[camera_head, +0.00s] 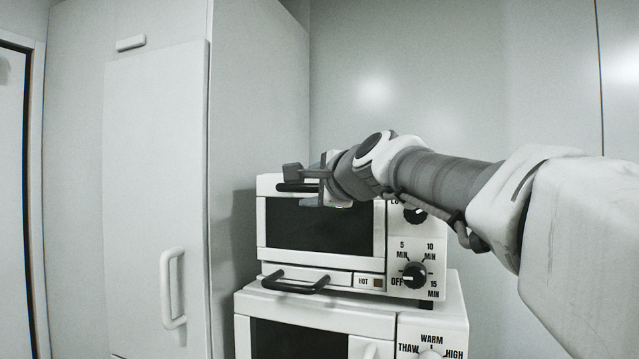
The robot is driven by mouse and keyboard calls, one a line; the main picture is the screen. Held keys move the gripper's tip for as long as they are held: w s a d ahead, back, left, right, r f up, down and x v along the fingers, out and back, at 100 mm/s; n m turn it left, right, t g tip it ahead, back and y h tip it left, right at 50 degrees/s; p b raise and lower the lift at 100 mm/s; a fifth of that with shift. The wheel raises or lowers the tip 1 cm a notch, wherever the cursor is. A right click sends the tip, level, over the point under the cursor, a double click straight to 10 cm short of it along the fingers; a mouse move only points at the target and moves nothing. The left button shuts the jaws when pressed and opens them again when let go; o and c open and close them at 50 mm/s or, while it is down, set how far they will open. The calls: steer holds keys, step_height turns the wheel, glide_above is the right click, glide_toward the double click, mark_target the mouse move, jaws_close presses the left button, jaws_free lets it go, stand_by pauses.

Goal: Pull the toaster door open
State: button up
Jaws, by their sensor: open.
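The toaster (352,273) is a white oven stacked on a larger white appliance. Its door (312,226) has a dark window and looks shut. A black door handle (297,187) shows along the upper edge of the door, partly hidden by my gripper. My gripper (304,183) is open in front of the door's top edge, close to that handle. I cannot tell whether the fingers touch the handle or straddle it.
A lower black handle (293,288) juts out below the door. Knobs (414,275) line the toaster's right side. The appliance below (375,322) has a dark window. A tall cabinet (155,190) stands close on the left. My arm reaches in from the right.

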steer(key=shift+w+a+f, duration=0.1)
steer(key=shift+w+a, duration=0.15)
steer(key=shift+w, duration=0.25)
jaws_close()
stand_by(1.2)
